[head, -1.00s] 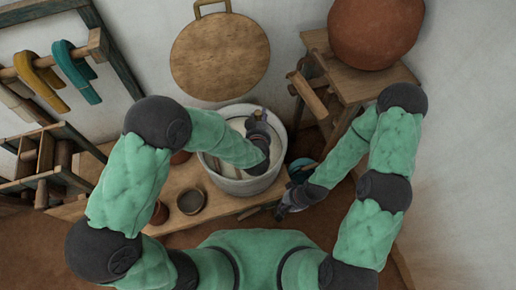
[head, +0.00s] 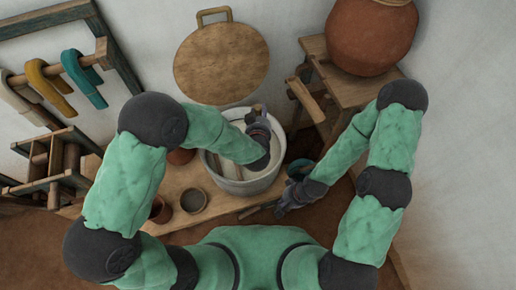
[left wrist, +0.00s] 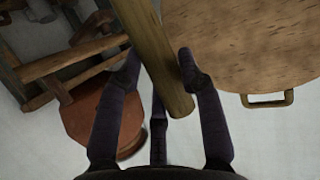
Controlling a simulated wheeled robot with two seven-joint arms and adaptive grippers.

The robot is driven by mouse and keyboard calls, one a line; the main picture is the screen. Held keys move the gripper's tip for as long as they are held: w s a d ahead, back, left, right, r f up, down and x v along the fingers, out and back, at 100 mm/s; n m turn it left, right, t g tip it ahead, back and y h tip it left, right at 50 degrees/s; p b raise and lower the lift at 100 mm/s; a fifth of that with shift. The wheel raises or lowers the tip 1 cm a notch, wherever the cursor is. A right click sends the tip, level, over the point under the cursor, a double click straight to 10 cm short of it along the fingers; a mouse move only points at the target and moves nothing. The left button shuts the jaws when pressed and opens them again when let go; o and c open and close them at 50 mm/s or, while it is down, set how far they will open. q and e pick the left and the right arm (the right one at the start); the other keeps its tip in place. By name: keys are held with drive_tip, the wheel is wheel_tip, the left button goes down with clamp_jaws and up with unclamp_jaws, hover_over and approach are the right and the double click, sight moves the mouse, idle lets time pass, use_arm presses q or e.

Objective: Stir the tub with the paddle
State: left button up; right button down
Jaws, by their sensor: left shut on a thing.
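The grey tub (head: 247,187) stands on a low wooden bench and holds pale liquid. My left gripper (head: 258,118) is over the tub, shut on the paddle. The paddle's round wooden shaft (left wrist: 158,60) runs between the fingers in the left wrist view. In the head view only a small bit of its top shows. The paddle's lower end is hidden by my left forearm and hand. My right gripper (head: 281,209) is low to the right of the tub, beside the bench edge. Its fingers are too small and dark to tell whether they are open.
A round wooden board (head: 221,62) with a handle leans on the wall behind the tub. A clay jar (head: 371,35) sits on a wooden stand at right. Small brown pots (head: 193,200) are left of the tub. A rack with coloured skeins (head: 84,78) stands at far left.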

use_arm(q)
wheel_tip(320, 180, up, 15)
drive_tip(key=p, duration=1.1)
drive_tip(key=shift+p, duration=0.35)
